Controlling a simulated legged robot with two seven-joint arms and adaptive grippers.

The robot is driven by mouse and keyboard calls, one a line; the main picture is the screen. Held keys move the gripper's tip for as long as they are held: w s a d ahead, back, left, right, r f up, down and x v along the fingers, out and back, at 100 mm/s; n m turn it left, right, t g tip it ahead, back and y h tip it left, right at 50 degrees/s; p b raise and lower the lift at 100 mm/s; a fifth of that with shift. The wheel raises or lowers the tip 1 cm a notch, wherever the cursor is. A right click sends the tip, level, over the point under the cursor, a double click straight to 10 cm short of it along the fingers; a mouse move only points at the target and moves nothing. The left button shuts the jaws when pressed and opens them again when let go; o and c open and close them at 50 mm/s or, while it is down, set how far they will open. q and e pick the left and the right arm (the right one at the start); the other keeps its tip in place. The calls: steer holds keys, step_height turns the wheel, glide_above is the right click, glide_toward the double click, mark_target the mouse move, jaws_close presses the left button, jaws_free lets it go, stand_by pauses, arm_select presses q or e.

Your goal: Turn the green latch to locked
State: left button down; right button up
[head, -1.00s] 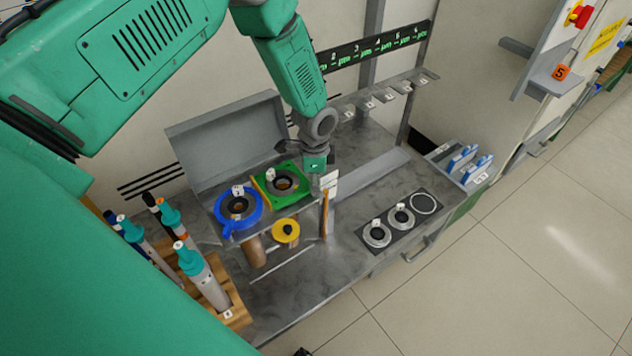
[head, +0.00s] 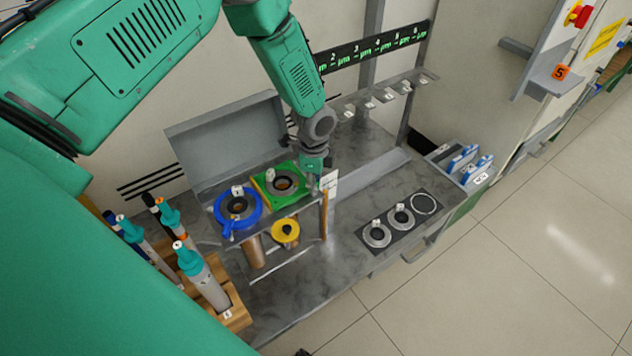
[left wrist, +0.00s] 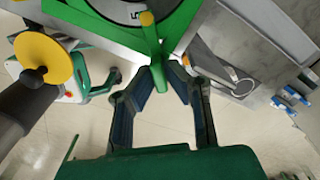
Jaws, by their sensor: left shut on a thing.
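The green latch (head: 293,199) is a green square body around a dark round port, on the raised shelf. My left gripper (head: 317,188) is at the right front corner of the latch. In the left wrist view the left gripper (left wrist: 168,70) has its fingers closed around the lever's end. The fingers hide part of the lever. My right gripper is not in view.
A blue ring latch (head: 251,220) sits left of the green one. A yellow disc (head: 291,239) is just in front and below. A wooden rack (head: 238,318) with several teal-topped tools stands at the left. A dark plate (head: 387,247) with round fixtures lies at the right.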

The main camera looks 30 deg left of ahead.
arm_select(q)
steer(key=c, duration=1.7)
jaws_free()
steer(key=shift+s+a+f, duration=0.1)
steer(key=shift+s+a, duration=0.1)
steer(key=shift+a, duration=0.1)
steer(key=shift+o, duration=0.4)
steer(key=shift+w, duration=0.1)
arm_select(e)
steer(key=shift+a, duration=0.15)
arm_select(q)
steer(key=shift+a, duration=0.1)
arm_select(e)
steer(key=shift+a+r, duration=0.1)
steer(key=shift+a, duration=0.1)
arm_select(q)
step_height(320, 180, up, 12)
steer(key=shift+f, duration=0.15)
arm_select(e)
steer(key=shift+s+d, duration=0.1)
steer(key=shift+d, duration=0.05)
arm_select(q)
steer(key=shift+w, duration=0.1)
